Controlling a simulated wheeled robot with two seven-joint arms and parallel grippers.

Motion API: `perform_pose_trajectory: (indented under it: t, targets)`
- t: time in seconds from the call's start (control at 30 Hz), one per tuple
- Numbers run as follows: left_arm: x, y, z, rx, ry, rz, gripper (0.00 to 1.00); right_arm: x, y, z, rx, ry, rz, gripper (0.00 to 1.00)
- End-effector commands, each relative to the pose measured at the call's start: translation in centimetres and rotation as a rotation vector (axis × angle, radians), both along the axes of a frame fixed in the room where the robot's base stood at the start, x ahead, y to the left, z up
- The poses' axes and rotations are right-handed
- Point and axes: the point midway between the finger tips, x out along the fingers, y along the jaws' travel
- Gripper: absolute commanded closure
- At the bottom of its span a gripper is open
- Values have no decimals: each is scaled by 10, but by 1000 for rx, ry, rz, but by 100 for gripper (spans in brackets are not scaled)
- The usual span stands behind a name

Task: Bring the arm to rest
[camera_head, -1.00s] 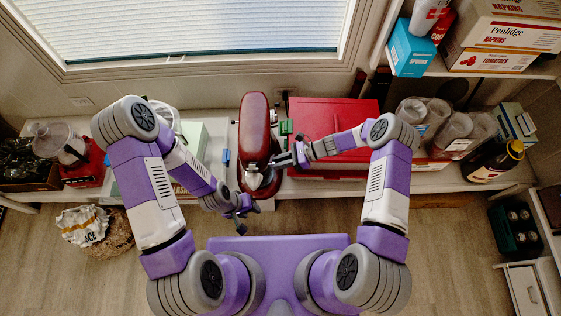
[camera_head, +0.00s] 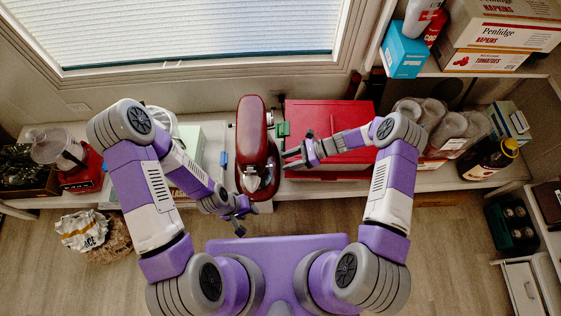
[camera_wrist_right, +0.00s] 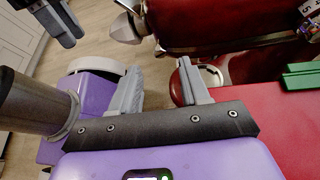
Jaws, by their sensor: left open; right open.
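My right gripper (camera_head: 288,156) is open and empty, just right of the red stand mixer (camera_head: 254,130) on the counter. In the right wrist view its two grey fingers (camera_wrist_right: 163,85) stand apart with nothing between them. The mixer's red body (camera_wrist_right: 215,22) shows beyond them, with a small gap to the fingertips in the head view. My left gripper (camera_head: 244,216) is open and empty, hanging low over the front edge of the counter. Its dark fingers also show at the top left of the right wrist view (camera_wrist_right: 58,22).
A red box (camera_head: 330,118) with a green clip (camera_head: 283,129) stands right of the mixer, under my right forearm. Jars (camera_head: 425,112) and a dark bottle (camera_head: 488,160) stand farther right. A bag (camera_head: 82,228) lies on the floor at left.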

Motion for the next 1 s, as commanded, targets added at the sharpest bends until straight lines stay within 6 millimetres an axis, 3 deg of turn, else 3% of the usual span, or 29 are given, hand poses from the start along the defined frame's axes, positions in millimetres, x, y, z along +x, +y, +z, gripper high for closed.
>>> perform_pose_trajectory:
  t: [0.23, 0.8, 0.93, 1.0]
  targets:
    - [0, 0, 6, 0, 0, 0, 57, 2, -23, 11, 0, 0, 1, 54]
    - [0, 0, 5, 0, 0, 0, 57, 2, -23, 11, -1, 0, 2, 54]
    - [0, 0, 9, 0, 0, 0, 57, -10, -22, 7, -50, -26, 40, 54]
    - [0, 0, 13, 0, 0, 0, 57, -27, -21, 3, -116, -63, 95, 54]
